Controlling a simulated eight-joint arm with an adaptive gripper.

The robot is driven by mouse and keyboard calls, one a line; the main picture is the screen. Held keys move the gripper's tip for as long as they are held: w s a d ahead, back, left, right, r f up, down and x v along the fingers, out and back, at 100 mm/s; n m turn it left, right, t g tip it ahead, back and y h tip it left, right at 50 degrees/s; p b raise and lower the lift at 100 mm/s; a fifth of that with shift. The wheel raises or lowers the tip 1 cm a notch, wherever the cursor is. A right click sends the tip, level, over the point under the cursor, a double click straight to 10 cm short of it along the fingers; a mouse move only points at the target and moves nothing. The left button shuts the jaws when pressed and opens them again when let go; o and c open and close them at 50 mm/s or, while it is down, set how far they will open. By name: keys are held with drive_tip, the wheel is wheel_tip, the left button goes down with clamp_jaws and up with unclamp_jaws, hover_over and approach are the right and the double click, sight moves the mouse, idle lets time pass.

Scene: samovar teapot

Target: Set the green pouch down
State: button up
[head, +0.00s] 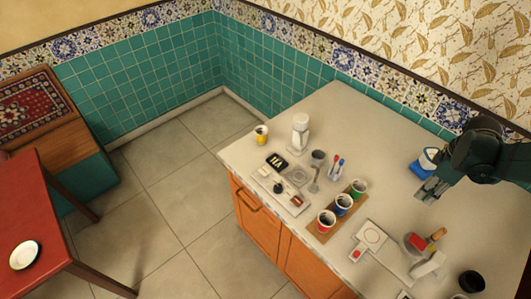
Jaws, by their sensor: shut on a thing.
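My gripper (430,190) is at the right of the head view, above the right part of the pale counter (335,115), with its grey fingers pointing down and left. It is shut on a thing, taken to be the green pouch. The pouch itself cannot be made out; the fingers and the dark wrist hide what is between them. A blue and white container (421,164) shows just behind the fingers; I cannot tell whether they touch.
A wooden rack (341,211) holds red, blue and green cups. A white board (371,237), a red-topped item (415,243) and a dark cup (471,281) stand nearer.

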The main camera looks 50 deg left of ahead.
wheel_tip(320, 180, up, 11)
drive_tip(key=shift+a+r, duration=0.1)
drive_tip(key=shift+r, duration=0.1)
drive_tip(key=s+a+n, duration=0.3)
drive_tip(key=a+n, duration=0.1)
drive_tip(key=a, duration=1.2)
drive_tip(key=s+a+n, duration=0.2)
drive_tip(key=a+n, duration=0.2)
drive_tip(key=a, duration=1.3)
drive_tip(key=s+a+n+p, duration=0.1)
drive_tip(key=s+a+n, duration=0.3)
drive_tip(key=s+a, duration=0.95)
drive_tip(key=s+a+n, duration=0.5)
drive_tip(key=s+a, duration=0.5)
drive_tip(key=a, duration=0.7)
wheel_tip(320, 180, down, 11)
drive_tip(key=shift+f, duration=0.15)
drive_tip(key=shift+f+b, duration=0.3)
drive_tip(key=shift+f, duration=2.8)
